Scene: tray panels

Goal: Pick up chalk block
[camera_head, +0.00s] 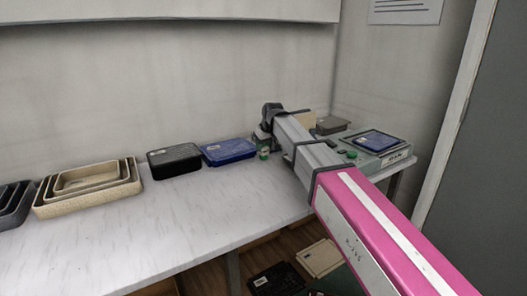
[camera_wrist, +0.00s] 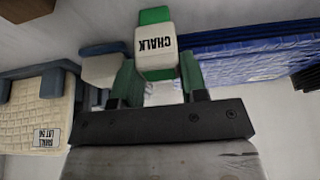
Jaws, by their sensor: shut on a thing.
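The chalk block (camera_wrist: 156,62) is white with green parts and bears the word CHALK, upside down in the wrist view. My gripper (camera_wrist: 158,80) is shut on it, with a green finger on either side. In the head view my gripper (camera_head: 268,125) is at the far end of my outstretched arm, over the back of the table near the wall. A small green and white item (camera_head: 264,153) shows just below it there; I cannot tell whether it is the block.
A blue tray (camera_head: 228,151), a black tray (camera_head: 174,160) and nested cream trays (camera_head: 88,190) line the back of the table to the left. A device with a blue panel (camera_head: 374,141) stands at the right. The front of the white table (camera_head: 190,220) is clear.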

